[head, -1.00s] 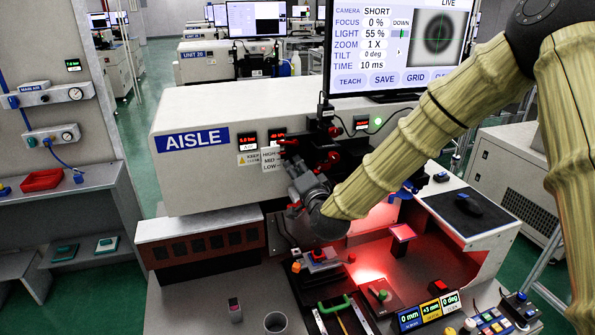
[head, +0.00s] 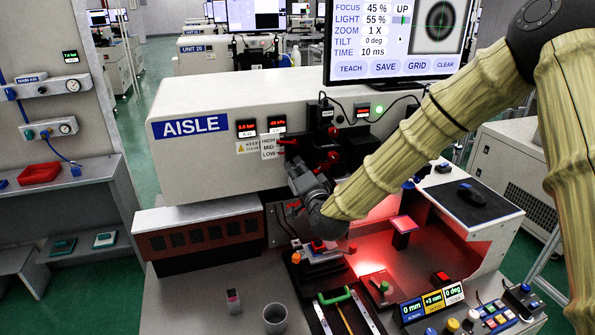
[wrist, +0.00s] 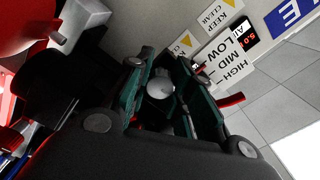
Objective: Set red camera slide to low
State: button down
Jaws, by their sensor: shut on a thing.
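My gripper (head: 297,168) is at the front of the machine, just right of the HIGH–MID–LOW label (head: 268,147). In the wrist view my gripper (wrist: 165,105) has its dark green fingers closed around a round silver knob (wrist: 160,88), apparently the camera slide's grip. A red pointer (head: 288,142) shows above the fingers, roughly level with the upper part of the label; a red piece (wrist: 232,100) also shows beside the fingers in the wrist view. The fingers hide most of the slide, and its exact mark cannot be told.
The monitor (head: 395,35) reads FOCUS 45 % and UP, with a dark ring pictured. Red and black camera parts (head: 328,150) crowd the right of my gripper. Below are a red-lit stage (head: 404,224), a green handle (head: 336,297) and a grey cup (head: 275,318).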

jog(key=shift+s+f, duration=0.1)
jog(key=shift+f, duration=0.25)
jog(key=c, duration=1.2)
grip_release()
jog(key=shift+r, duration=0.1)
jog(key=v, duration=1.2)
